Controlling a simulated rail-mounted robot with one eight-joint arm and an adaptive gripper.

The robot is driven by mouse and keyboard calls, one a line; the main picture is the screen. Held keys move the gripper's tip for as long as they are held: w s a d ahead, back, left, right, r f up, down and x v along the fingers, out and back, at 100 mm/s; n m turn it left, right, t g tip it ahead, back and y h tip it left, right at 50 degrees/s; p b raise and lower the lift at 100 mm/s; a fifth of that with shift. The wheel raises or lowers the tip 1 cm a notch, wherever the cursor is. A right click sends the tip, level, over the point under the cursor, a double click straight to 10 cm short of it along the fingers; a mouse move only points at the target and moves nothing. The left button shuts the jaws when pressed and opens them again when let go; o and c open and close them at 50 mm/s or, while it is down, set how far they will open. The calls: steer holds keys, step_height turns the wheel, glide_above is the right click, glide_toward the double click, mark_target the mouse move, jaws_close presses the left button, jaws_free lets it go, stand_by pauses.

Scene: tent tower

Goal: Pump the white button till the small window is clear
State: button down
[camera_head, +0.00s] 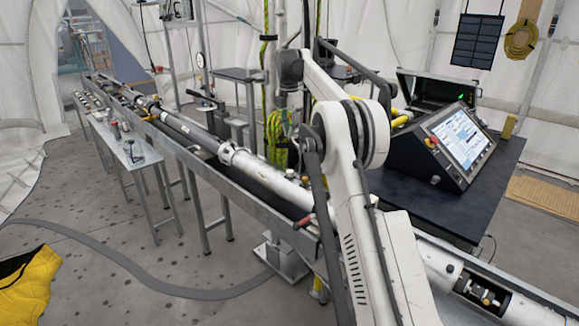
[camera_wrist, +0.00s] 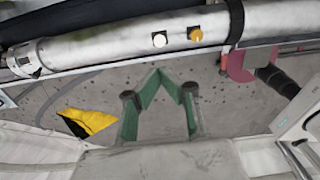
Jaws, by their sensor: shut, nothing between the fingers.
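The white button (camera_wrist: 159,40) is a small round cap on the side of a long silver tube (camera_wrist: 100,45) in the wrist view. An orange knob (camera_wrist: 195,34) sits just right of it on the same tube. My gripper (camera_wrist: 167,76) has green fingers whose tips meet, with nothing between them. In the picture the tips are just below the white button, and a gap of floor shows between them and the tube. I cannot make out the small window in either view. In the head view I cannot pick out my gripper or the button.
In the head view a long metal trough (camera_head: 262,196) carries the tube across the tent. A dark table (camera_head: 440,200) with a control console (camera_head: 440,146) stands at right. A side bench (camera_head: 137,153) holds small items. A yellow bag (camera_head: 28,285) lies at lower left.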

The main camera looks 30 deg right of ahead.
mark_target(290, 171)
step_height(290, 171, down, 14)
steer(key=shift+r+p, duration=0.1)
steer(key=shift+p, duration=0.5)
stand_by(0.4)
steer(key=shift+f+b, duration=0.85)
steer(key=shift+f, duration=0.2)
steer(key=shift+r, duration=0.1)
step_height(290, 171, up, 14)
steer(key=shift+p, duration=0.45)
stand_by(0.3)
